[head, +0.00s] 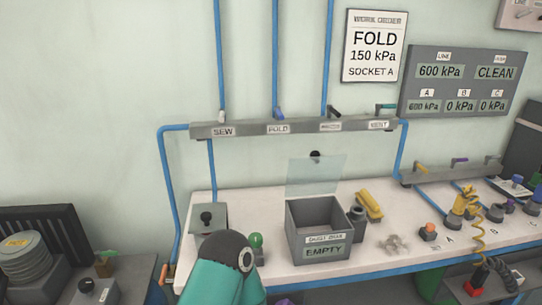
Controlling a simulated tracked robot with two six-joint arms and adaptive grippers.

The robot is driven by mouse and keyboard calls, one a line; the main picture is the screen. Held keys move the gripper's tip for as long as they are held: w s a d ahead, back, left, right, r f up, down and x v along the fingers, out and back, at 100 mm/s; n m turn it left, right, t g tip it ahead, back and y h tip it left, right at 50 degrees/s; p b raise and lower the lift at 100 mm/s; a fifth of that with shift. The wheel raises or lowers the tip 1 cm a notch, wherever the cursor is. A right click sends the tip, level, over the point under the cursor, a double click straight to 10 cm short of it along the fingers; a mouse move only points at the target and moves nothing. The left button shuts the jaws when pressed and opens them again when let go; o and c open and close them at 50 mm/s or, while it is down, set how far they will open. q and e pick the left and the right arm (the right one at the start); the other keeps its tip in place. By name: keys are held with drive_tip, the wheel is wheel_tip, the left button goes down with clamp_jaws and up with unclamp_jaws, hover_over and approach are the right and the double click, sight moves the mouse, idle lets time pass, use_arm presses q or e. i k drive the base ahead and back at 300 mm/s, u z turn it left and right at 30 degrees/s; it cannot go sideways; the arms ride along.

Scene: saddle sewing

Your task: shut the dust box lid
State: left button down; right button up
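The grey dust box (298,247) stands on the white bench, with a label on its front that reads EMPTY. Its open top shows an empty-looking inside. Its lid (316,178) is a clear pale panel with a small black knob (315,156) near its upper edge. The lid is open and stands up at the back of the box. A teal arm link of mine with a dark round joint is at the bottom, left of the box and apart from it in the picture. Neither gripper can be made out in this view.
On the bench (280,278), a green knob (256,241) stands left of the box. A dark canister (357,222) and a yellow tool (369,204) are close at its right. Grey scraps (393,244) lie farther right. A valve rail (300,127) runs above.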

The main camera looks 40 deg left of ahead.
sight(315, 155)
drive_tip(key=u, duration=0.7)
drive_tip(key=k, duration=0.15)
